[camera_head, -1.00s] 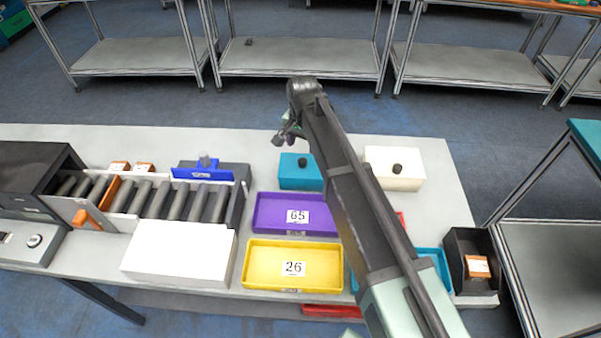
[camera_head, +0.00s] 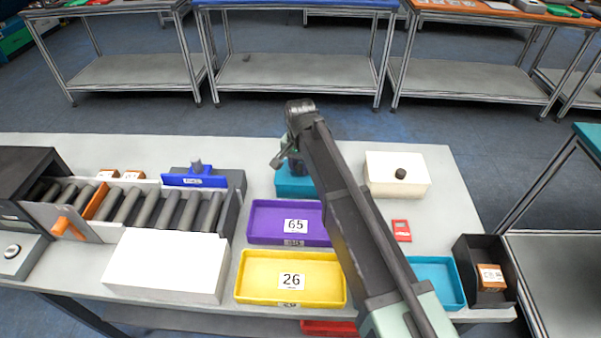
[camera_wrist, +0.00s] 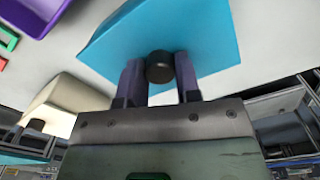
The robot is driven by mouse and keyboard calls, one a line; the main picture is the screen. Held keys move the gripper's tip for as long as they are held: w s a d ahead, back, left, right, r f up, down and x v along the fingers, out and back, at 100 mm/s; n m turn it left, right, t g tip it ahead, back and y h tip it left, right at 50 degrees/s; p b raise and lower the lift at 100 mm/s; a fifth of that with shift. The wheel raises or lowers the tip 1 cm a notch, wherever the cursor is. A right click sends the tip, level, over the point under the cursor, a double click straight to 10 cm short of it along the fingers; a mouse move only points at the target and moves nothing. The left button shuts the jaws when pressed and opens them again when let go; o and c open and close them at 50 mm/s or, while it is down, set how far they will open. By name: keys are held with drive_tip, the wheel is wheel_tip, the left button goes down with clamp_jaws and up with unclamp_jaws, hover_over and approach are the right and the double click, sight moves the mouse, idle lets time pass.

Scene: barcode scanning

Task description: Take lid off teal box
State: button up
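The teal box (camera_head: 292,184) stands on the table behind the purple tray, partly hidden by my arm. In the wrist view its teal lid (camera_wrist: 205,38) fills the upper middle, with a round black knob (camera_wrist: 160,67) on it. My gripper (camera_wrist: 158,62) has one finger on each side of the knob. Little or no gap shows between fingers and knob; I cannot tell whether they press on it. In the head view my gripper (camera_head: 290,160) is at the teal box, its fingers mostly hidden. The seam between lid and box cannot be made out.
A white box (camera_head: 395,178) with a black knob stands to the right. The purple tray (camera_head: 265,239) and yellow tray (camera_head: 250,298) lie in front. A roller conveyor (camera_head: 150,205) with a blue scraper-like piece (camera_head: 193,180) is at left. A red item (camera_head: 401,230) lies right of my arm.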

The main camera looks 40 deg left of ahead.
drive_tip(key=c, duration=0.3)
drive_tip(key=shift+r, duration=0.1)
